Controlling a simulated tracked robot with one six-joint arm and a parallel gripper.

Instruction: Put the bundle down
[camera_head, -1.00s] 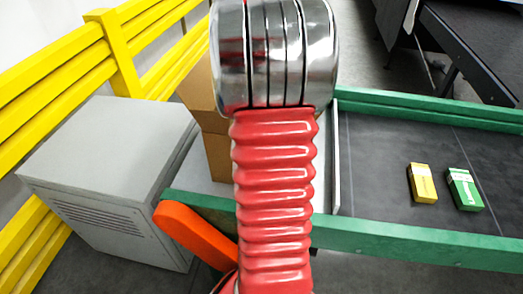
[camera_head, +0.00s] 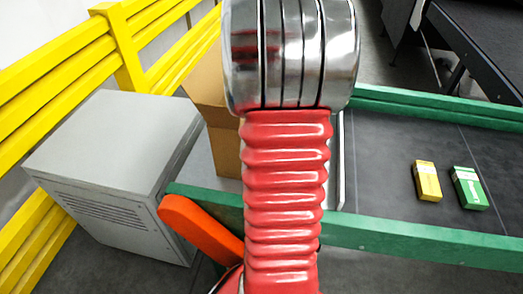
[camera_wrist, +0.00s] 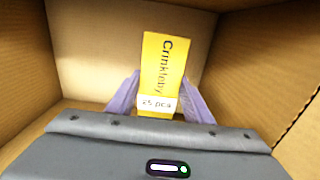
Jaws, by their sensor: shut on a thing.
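The bundle (camera_wrist: 163,65) is a flat yellow pack marked "Crinkleby", with a white "25 pcs" label. My gripper (camera_wrist: 160,88) has two purple fingers, one on each side of the bundle, and is shut on it. In the wrist view the bundle is within the brown walls of a cardboard box (camera_wrist: 60,38). I cannot tell whether its far end touches the box. In the head view the box (camera_head: 226,150) stands behind my red arm, which hides part of it. My gripper and the held bundle are hidden there.
A dark conveyor belt (camera_head: 385,165) with green rails (camera_head: 420,240) runs at the right. A yellow pack (camera_head: 427,181) and a green pack (camera_head: 468,188) lie on it. A grey cabinet (camera_head: 125,150) and a yellow barrier (camera_head: 70,80) stand at the left.

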